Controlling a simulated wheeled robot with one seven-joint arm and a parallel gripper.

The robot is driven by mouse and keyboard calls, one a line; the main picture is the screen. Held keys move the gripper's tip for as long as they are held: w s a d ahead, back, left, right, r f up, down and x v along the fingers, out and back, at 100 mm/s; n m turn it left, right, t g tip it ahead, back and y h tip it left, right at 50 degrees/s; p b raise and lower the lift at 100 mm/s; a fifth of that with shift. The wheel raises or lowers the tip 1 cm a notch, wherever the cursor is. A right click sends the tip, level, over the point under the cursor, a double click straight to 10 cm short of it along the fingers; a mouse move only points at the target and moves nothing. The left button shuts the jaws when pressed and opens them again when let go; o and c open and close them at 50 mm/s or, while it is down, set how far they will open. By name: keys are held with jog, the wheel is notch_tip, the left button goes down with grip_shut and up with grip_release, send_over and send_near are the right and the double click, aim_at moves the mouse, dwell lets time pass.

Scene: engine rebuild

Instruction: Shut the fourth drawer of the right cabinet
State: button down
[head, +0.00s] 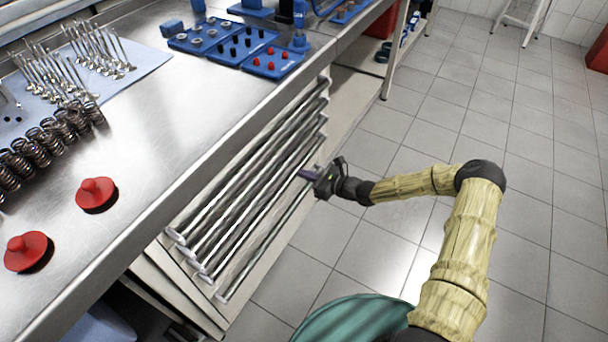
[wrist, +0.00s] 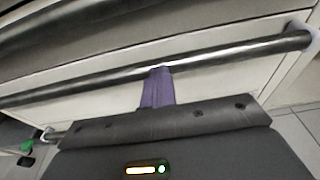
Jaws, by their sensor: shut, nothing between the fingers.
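The drawer cabinet (head: 215,325) stands under the steel bench, its front crossed by several long metal bar handles. The lower drawer fronts (head: 262,243) face my arm. I cannot tell for sure which is the fourth drawer or how far any one stands out. My gripper (head: 307,175) is at the lower handles, towards their far end. In the wrist view my gripper (wrist: 159,78) has its purple fingers shut together, with nothing between them. Their tips meet a bar handle (wrist: 215,57) in the picture; whether they touch it or the drawer front behind is unclear.
The steel bench top (head: 150,150) overhangs the cabinet, with red knobbed discs (head: 96,193), valve springs (head: 50,135) and blue trays (head: 272,64) on it. A shelf unit (head: 398,50) stands beyond the cabinet. Tiled floor (head: 400,130) to the right is clear.

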jog(key=shift+w+a+r, duration=0.25)
jog(key=shift+w+r, duration=0.05)
jog(key=shift+r, duration=0.05)
jog(key=shift+s+d+p, duration=0.1)
jog(key=shift+d+p, duration=0.45)
jog(key=p+v, duration=0.2)
jog(key=v, duration=1.1)
jog(key=shift+s+d+f+p, duration=0.2)
jog(key=shift+s+f+p, duration=0.05)
jog(key=shift+s+p, duration=0.15)
